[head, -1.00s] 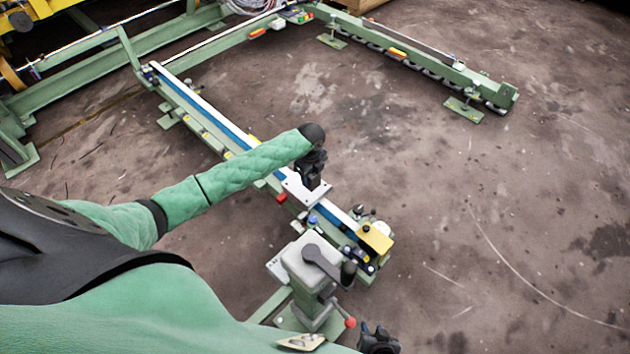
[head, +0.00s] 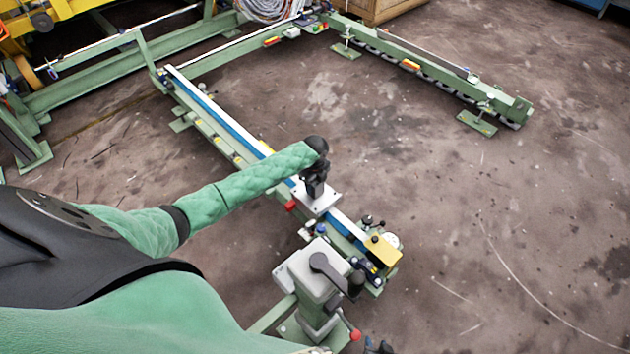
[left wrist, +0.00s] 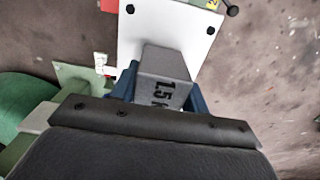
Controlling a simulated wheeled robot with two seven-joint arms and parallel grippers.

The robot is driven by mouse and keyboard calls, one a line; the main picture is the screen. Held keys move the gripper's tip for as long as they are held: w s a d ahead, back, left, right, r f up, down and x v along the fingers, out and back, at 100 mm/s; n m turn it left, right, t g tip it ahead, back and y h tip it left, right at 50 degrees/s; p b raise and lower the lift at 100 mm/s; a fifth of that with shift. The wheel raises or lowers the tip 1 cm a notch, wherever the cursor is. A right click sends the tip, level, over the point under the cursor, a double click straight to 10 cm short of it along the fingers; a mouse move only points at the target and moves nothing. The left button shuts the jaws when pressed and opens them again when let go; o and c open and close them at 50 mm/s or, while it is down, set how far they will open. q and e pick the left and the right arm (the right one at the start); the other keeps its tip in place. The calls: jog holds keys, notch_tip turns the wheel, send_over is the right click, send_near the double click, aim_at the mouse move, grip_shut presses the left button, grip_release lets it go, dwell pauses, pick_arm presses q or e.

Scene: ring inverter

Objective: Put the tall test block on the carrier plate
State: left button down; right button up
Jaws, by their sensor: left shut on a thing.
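The tall test block (left wrist: 165,68) is a grey block with dark "1.5" lettering, seen in the left wrist view. My left gripper (head: 315,191) is shut on it, with blue fingers on both sides of the block in the left wrist view (left wrist: 163,92). The carrier plate (head: 327,202) is a white plate with dark holes on the rail, directly under my left gripper. It also shows behind the block in the left wrist view (left wrist: 160,22). I cannot tell whether the block touches the plate. My right gripper (head: 379,347) barely shows at the bottom edge; its jaws are not readable.
The blue-and-white rail (head: 228,124) runs from the back left to a yellow end block (head: 382,250). A grey post with a black lever (head: 318,275) stands in front. The floor at right is clear.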

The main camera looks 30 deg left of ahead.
pick_arm(q)
jog(key=shift+w, duration=0.1)
dwell(0.3)
jog(key=c, duration=0.7)
grip_release()
jog(key=shift+f, duration=0.15)
notch_tip(320, 180, up, 12)
jog(key=shift+r+p, duration=0.1)
jog(key=shift+p, duration=0.6)
